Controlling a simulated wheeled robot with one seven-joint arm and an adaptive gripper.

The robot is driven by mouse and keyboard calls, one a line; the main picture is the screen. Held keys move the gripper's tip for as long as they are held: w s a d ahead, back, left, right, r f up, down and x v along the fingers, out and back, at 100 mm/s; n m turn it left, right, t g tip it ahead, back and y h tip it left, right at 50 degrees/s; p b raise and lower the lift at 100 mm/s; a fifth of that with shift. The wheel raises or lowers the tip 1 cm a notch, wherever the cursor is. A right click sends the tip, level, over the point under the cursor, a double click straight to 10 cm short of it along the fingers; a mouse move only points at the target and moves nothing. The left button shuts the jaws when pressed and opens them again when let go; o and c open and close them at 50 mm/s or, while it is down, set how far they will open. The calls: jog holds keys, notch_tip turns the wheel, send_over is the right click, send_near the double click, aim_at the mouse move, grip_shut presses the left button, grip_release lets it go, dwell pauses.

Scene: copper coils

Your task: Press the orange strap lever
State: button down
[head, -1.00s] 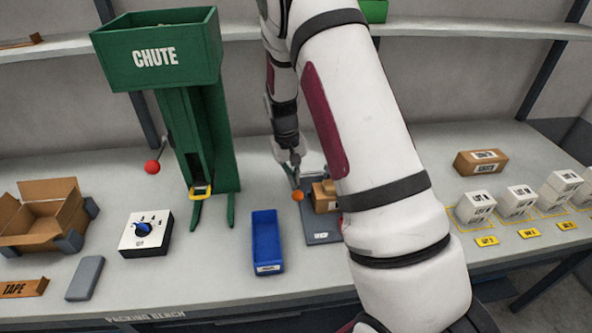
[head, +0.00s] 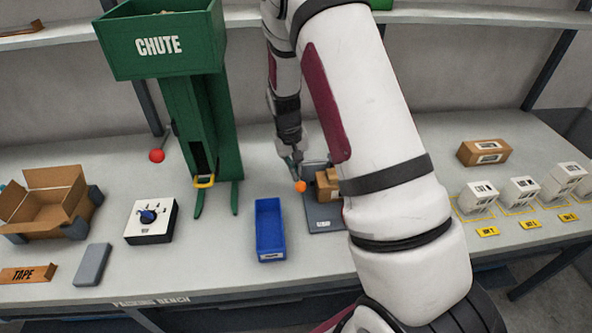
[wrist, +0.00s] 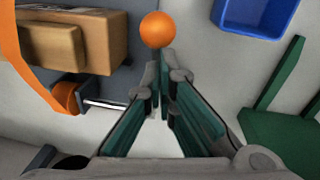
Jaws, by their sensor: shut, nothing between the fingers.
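The orange ball knob (head: 300,187) of the strap lever stands at the left edge of a dark grey plate (head: 325,225) in the head view. In the wrist view the knob (wrist: 156,29) is at the top middle, just beyond my fingertips. My gripper (head: 296,172) is shut and empty, just above and behind the knob; it also shows in the wrist view (wrist: 164,58). I cannot tell whether the tips touch the knob. An orange strap (wrist: 28,70) runs beside a brown carton (wrist: 85,35) on the plate. My arm partly hides the plate and carton in the head view.
A blue bin (head: 269,230) stands left of the plate, close to the knob. The green chute stand (head: 205,125), with a red ball lever (head: 157,156), is further left. A dial box (head: 152,222) sits in front of it. White boxes (head: 478,197) stand at right.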

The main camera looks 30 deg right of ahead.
notch_tip(320, 180, up, 11)
jog(key=a+b, duration=0.1)
jog(key=shift+s+a+f, duration=0.15)
jog(key=shift+s+a, duration=0.2)
dwell(1.1)
